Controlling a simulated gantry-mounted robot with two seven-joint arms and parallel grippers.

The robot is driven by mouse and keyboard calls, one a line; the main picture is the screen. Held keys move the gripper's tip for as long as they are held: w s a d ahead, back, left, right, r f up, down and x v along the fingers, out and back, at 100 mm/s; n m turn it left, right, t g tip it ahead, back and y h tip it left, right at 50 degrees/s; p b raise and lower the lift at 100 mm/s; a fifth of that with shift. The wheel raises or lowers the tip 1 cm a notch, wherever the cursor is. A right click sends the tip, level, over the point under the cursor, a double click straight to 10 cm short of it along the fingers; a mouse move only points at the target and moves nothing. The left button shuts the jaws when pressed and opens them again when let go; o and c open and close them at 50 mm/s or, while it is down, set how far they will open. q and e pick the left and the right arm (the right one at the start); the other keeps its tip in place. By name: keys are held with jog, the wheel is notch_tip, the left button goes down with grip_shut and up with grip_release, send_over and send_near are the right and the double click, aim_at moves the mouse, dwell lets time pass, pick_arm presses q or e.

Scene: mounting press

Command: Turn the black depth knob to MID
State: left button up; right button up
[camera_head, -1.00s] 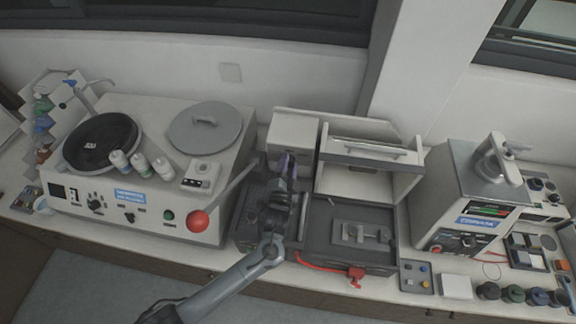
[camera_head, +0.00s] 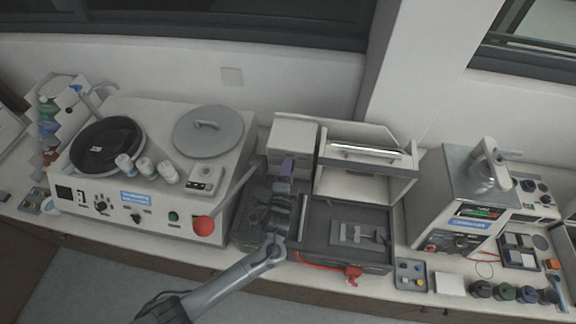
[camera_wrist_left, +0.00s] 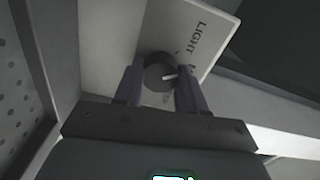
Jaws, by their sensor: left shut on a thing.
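The black depth knob (camera_wrist_left: 157,66) is round and dark with a white pointer line that aims to the right in the left wrist view. It sits on a pale panel (camera_wrist_left: 203,14) printed with the word LIGHT. Other marks beside the knob are too small or covered to read. My left gripper (camera_wrist_left: 160,84) has one purple finger on each side of the knob and is shut on it. In the head view my left gripper (camera_head: 287,167) is at the front of a small pale box (camera_head: 292,133), and the knob is hidden there. My right gripper is not in view.
A polishing machine (camera_head: 120,200) with a red button (camera_head: 204,226) stands to the left. An open pale housing (camera_head: 368,145) and a dark tray (camera_head: 318,225) with a red clamp (camera_head: 352,273) are just right of my arm. Another machine (camera_head: 462,205) stands farther right.

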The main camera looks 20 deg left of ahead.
pick_arm(q)
jog(key=m+p, duration=0.2)
jog(key=m, duration=0.2)
jog(key=shift+r, duration=0.1)
jog(key=shift+m+p, duration=0.8)
jog(key=shift+m, duration=0.6)
jog(key=o, duration=1.1)
jog(key=shift+s, duration=0.1)
jog(key=shift+s, duration=0.25)
jog(key=s, duration=0.3)
jog(key=s+d, duration=0.1)
jog(key=s, duration=0.2)
jog(key=s+d, duration=0.1)
jog(key=s, duration=0.3)
jog(key=shift+b, duration=0.35)
